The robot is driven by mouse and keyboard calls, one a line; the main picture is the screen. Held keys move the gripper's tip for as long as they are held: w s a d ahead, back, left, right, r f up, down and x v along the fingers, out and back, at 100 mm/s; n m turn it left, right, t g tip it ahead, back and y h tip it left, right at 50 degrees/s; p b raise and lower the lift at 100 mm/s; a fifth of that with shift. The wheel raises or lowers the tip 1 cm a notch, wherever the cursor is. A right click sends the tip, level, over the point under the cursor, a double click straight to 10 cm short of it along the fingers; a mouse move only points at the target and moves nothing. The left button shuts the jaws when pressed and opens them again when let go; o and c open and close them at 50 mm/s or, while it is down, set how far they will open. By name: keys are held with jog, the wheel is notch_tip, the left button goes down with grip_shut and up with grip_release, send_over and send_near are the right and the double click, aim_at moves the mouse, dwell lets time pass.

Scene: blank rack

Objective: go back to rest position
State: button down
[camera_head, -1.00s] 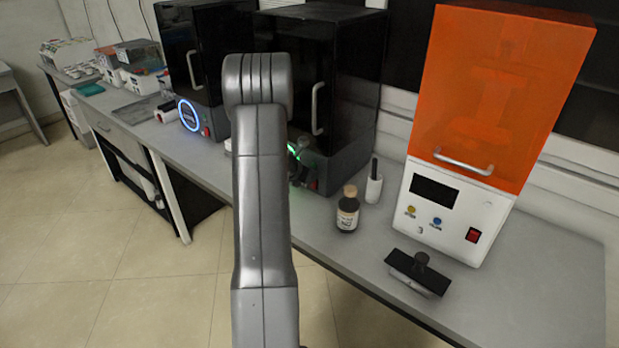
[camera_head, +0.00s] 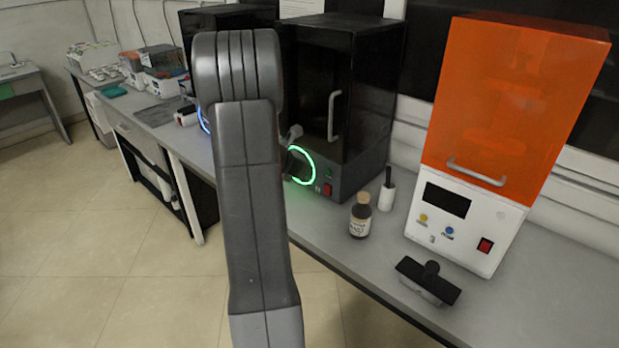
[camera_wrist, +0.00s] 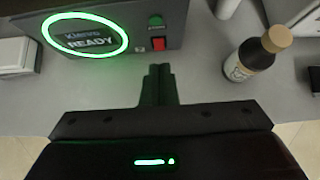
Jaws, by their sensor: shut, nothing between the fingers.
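My gripper (camera_wrist: 160,72) shows in the wrist view with its dark fingers together and nothing between them. It hangs over the bench in front of a black machine with a green lit ring reading "READY" (camera_wrist: 87,38). In the head view my grey arm stands upright in the middle and hides most of the gripper. The black machine (camera_head: 365,80) stands just behind and to the right of the arm.
A brown bottle (camera_head: 360,216) stands on the bench (camera_head: 540,300), also seen in the wrist view (camera_wrist: 250,58). A white bottle with a black top (camera_head: 387,192) is beside it. An orange-covered printer (camera_head: 455,225) and a black-topped block (camera_head: 428,281) are at right. Floor at left is clear.

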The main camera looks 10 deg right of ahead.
jog(key=shift+s+a+r, duration=0.1)
jog(key=shift+s+r, duration=0.05)
jog(key=x, duration=0.3)
jog(key=f+b+x, duration=0.1)
jog(key=x, duration=0.3)
jog(key=s+a+x, duration=0.1)
jog(key=x, duration=0.3)
jog(key=shift+a+f, duration=0.1)
jog(key=shift+f, duration=0.3)
jog(key=shift+a+f+b, duration=0.1)
jog(key=shift+f+b, duration=0.25)
jog(key=shift+b, duration=0.4)
jog(key=shift+s+a+f+h+b, duration=0.2)
jog(key=shift+s+a+h+b, duration=0.2)
jog(key=shift+b, duration=0.45)
jog(key=f+b, duration=0.1)
jog(key=b, duration=0.1)
jog(key=s+a+f+t+b, duration=0.1)
jog(key=b, duration=0.2)
jog(key=shift+a+h, duration=0.2)
jog(key=shift+h, duration=0.2)
jog(key=shift+p+v, duration=0.3)
jog(key=shift+v, duration=2)
jog(key=shift+d+r, duration=0.1)
jog(key=shift+r, duration=0.05)
